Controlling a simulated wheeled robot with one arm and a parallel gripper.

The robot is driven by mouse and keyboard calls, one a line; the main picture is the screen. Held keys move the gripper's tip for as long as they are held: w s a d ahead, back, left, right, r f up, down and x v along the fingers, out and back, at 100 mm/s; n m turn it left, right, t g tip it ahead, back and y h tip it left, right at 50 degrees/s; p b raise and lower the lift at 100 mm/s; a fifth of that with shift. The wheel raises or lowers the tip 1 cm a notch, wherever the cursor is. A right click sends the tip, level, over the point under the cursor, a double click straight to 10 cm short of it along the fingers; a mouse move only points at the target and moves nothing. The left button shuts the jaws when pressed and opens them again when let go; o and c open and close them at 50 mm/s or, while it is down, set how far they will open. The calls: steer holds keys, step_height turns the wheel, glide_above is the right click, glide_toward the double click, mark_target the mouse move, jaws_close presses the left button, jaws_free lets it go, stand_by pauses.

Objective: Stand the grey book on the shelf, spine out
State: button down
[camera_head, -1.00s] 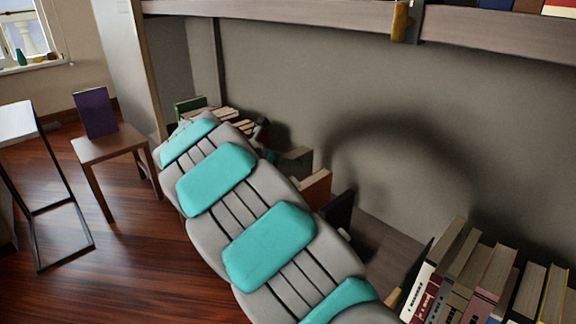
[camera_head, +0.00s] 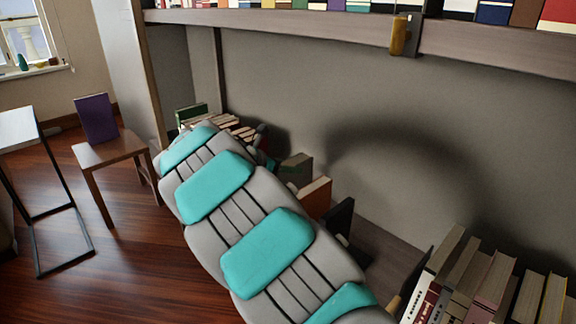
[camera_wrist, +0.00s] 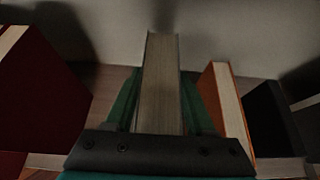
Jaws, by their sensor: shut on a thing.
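The grey book (camera_wrist: 161,85) is upright between the fingers of my gripper (camera_wrist: 161,108) in the wrist view. Its pale page block faces the wrist camera, with thin dark covers at the sides; I cannot see its spine. The green fingers close on both sides of it. In the head view, a grey-brown book top (camera_head: 296,166) behind my arm appears to be the same book; my gripper is mostly hidden there. The book is over the lower shelf (camera_head: 375,240), in front of the back panel. Whether its bottom touches the shelf is hidden.
In the wrist view, a dark red book (camera_wrist: 38,95) stands left of the gripper. An orange book (camera_wrist: 229,105) and a black one (camera_wrist: 272,120) stand close on the right. More books (camera_head: 480,280) fill the shelf's right end. An upper shelf (camera_head: 300,28) runs above. A stool (camera_head: 115,150) stands left.

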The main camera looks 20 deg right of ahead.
steer(key=shift+f, duration=0.15)
stand_by(0.8)
steer(key=shift+c, duration=0.8)
jaws_free()
steer(key=shift+f, duration=0.1)
steer(key=v, duration=0.8)
steer(key=shift+d, duration=0.1)
